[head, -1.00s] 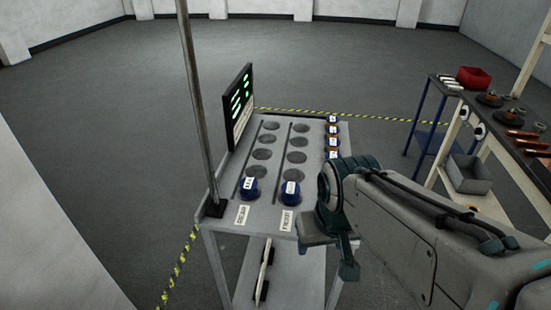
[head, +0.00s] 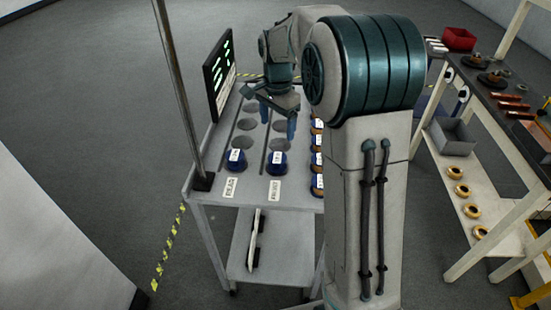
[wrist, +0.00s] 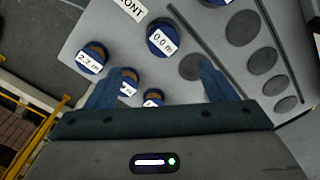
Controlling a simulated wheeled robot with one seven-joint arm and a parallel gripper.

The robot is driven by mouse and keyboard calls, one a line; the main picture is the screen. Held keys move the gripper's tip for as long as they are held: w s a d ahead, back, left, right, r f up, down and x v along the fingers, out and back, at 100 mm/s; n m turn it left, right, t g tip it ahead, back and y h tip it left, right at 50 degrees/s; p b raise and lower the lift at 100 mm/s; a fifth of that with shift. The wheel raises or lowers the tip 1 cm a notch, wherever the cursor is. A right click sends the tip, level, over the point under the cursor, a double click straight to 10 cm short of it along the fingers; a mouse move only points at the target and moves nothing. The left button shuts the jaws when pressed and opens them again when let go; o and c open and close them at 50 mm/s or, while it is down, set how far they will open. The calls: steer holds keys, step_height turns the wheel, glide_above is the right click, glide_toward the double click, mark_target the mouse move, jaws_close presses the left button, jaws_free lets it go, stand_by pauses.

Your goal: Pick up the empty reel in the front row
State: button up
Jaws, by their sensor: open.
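A blue reel (head: 277,163) stands at the near end of the right-hand row of round slots on the grey bench. In the wrist view this reel (wrist: 161,38) reads "0.0 m", shows no copper, and stands beside a label ending in "ONT". A second blue reel (head: 236,161) stands at the near end of the left row. My gripper (head: 270,108) is open and empty, pointing down above the slots, beyond the reel in the head view. In the wrist view the 0.0 m reel lies past my fingertips (wrist: 163,74), roughly between their lines, apart from both.
Several copper-wound reels (wrist: 90,58) with labels, one reading 2.2 m, line the bench's right side, close to one finger; my arm partly hides them in the head view. A dark screen (head: 218,73) and a metal post (head: 179,90) stand at the bench's left edge.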

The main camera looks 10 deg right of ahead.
mark_target(277, 157)
steer(key=shift+m, duration=0.5)
steer(key=f, duration=0.3)
steer(key=w+f, duration=0.1)
steer(key=f, duration=0.5)
steer(key=shift+w+f, duration=0.25)
steer(key=shift+w, duration=0.1)
steer(key=shift+s+d+f+p, duration=0.15)
steer(key=shift+f+p, duration=0.25)
steer(key=shift+f, duration=0.95)
steer(key=shift+s+f+p, duration=0.1)
steer(key=shift+f+p, duration=0.3)
steer(key=shift+f, duration=0.9)
steer(key=c, duration=1.1)
